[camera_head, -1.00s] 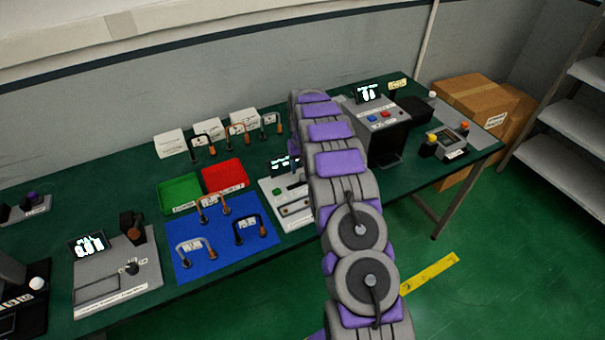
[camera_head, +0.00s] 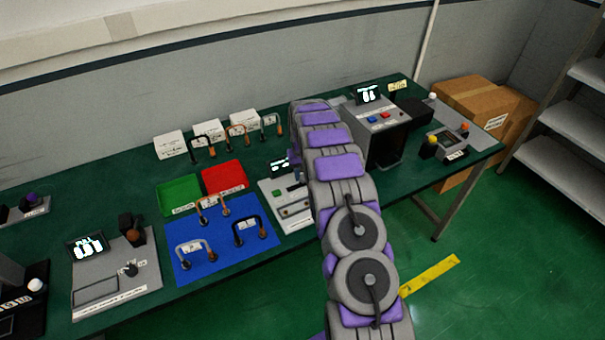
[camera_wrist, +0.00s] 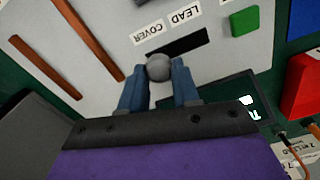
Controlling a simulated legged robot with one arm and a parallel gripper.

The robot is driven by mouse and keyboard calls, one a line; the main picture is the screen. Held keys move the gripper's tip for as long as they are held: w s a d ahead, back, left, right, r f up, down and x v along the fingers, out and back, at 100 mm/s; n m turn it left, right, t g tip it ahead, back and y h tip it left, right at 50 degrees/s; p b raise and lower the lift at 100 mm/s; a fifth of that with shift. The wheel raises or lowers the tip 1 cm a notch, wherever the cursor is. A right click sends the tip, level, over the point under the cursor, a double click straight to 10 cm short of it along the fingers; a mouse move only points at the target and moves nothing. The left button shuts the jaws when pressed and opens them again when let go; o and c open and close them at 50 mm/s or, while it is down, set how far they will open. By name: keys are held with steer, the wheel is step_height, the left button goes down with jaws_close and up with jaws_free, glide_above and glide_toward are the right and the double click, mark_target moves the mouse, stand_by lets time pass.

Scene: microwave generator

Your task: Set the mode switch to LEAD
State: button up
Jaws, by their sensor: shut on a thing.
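The mode switch's round grey knob (camera_wrist: 158,67) shows in the wrist view, at the left end of a black slot (camera_wrist: 184,43). The slot is in a pale panel (camera_wrist: 235,55) with upside-down labels COVER (camera_wrist: 147,31) and LEAD (camera_wrist: 184,17). The knob is on the COVER side and the open slot runs right, past LEAD. My gripper (camera_wrist: 158,76) has its two blue fingers closed around the knob. In the head view the pale device (camera_head: 288,212) stands beside my arm, which hides the gripper.
A green button (camera_wrist: 244,21) and a dark display (camera_wrist: 225,92) are close to the switch. Two brown slotted strips (camera_wrist: 88,38) lie to its left. A blue mat (camera_head: 215,262) with handles, a red tray (camera_head: 225,177) and a green tray (camera_head: 180,195) are left of the device.

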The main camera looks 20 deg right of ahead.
mark_target(290, 188)
jaws_close()
steer(key=a, duration=0.5)
steer(key=shift+p, duration=0.35)
steer(key=shift+s, duration=0.1)
steer(key=shift+o, duration=1.7)
jaws_free()
steer(key=o, duration=0.3)
steer(key=shift+a, duration=0.15)
steer(key=shift+o, duration=0.2)
